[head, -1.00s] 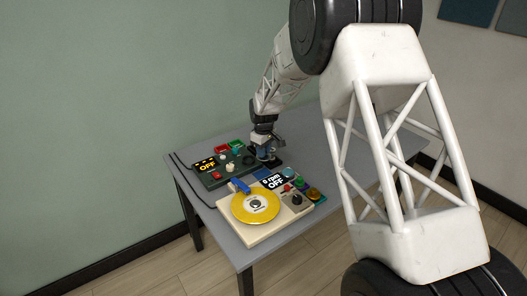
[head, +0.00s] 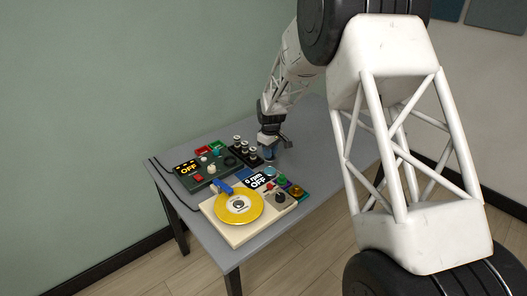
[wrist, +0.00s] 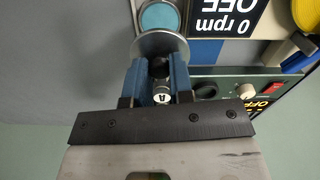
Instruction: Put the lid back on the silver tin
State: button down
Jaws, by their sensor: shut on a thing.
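My gripper (wrist: 157,80), with blue fingers, is shut on a round grey lid (wrist: 160,43), held by its dark knob. In the head view my gripper (head: 268,152) hangs over the back part of the table; the lid is too small to make out there. The silver tin (wrist: 158,17) appears to be the round one with a grey rim and teal inside, just beyond the lid in the wrist view, partly covered by it. In the head view its teal top (head: 270,172) shows just in front of my gripper. The lid is apart from the tin's middle.
Green-filled (head: 283,180) and orange-filled (head: 298,191) tins stand beside it. A cream turntable box (head: 240,232) with a yellow disc is in front. A dark control box (head: 213,178) and a black rack (head: 238,152) of silver-topped pieces stand left. Bare table lies right of my gripper.

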aim_at(270, 171)
jog(key=shift+f, duration=0.2)
dwell(0.3)
jog(key=shift+f, duration=2.95)
jog(key=shift+f, duration=0.2)
dwell(0.8)
jog(key=shift+c, duration=2.2)
grip_release()
jog(key=shift+r, duration=0.1)
jog(key=shift+r, duration=3.4)
